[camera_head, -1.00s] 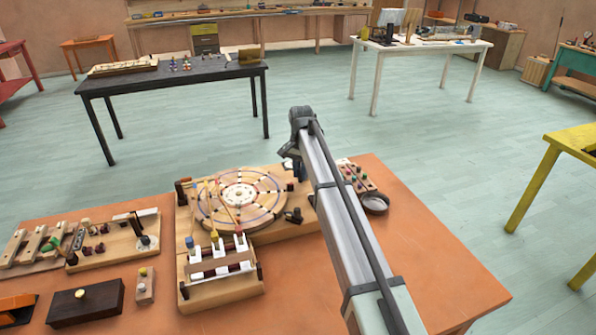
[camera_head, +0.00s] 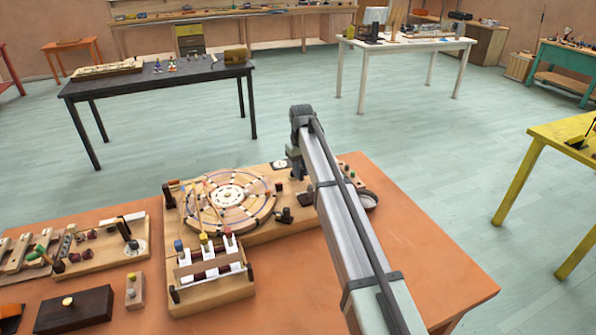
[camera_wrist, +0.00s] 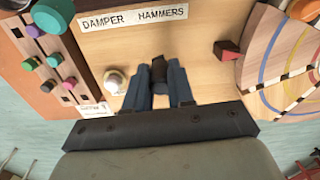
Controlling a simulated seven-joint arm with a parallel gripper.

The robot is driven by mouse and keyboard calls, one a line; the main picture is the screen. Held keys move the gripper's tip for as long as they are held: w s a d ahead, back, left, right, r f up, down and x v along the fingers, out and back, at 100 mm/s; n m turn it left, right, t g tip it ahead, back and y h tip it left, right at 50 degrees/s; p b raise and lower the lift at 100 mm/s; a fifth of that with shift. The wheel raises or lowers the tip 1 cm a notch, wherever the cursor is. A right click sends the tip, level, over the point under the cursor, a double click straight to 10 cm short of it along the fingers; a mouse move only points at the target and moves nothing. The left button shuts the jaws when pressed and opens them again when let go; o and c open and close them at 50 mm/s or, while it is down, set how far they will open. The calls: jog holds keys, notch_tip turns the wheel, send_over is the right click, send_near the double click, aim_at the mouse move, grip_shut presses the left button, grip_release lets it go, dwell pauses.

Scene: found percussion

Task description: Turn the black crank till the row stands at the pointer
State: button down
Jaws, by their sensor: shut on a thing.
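The wooden disc (camera_head: 258,210) with coloured rings and dark marks lies on a wooden board (camera_head: 305,212) in the head view; its edge also shows at the right of the wrist view (camera_wrist: 282,62). A small red wedge (camera_wrist: 228,50), perhaps the pointer, sits by the disc's edge. My gripper (camera_wrist: 163,92) is shut on a black upright piece (camera_wrist: 158,68), which looks like the black crank's handle. It stands just beyond the disc's right edge. My fingers hide its lower part, and my arm hides most of it in the head view. I cannot tell which row is at the pointer.
A label reading DAMPER HAMMERS (camera_wrist: 134,20) and a pale round knob (camera_wrist: 115,81) are near my fingers. Coloured pegs (camera_wrist: 55,60) stand at the wrist view's left. A frame with white keys (camera_head: 208,262) is in front of the disc. The table's right front is clear.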

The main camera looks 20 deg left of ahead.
jog(key=shift+w+d+n, duration=0.1)
jog(key=shift+w+n, duration=0.15)
jog(key=shift+n, duration=0.45)
jog(key=shift+w+d+n, duration=0.1)
jog(key=shift+w+n, duration=0.15)
jog(key=shift+n, duration=0.45)
jog(key=c, duration=1)
grip_release()
jog(key=shift+o, duration=0.2)
jog(key=shift+r, duration=0.15)
notch_tip(320, 180, up, 14)
jog(key=shift+f, duration=0.2)
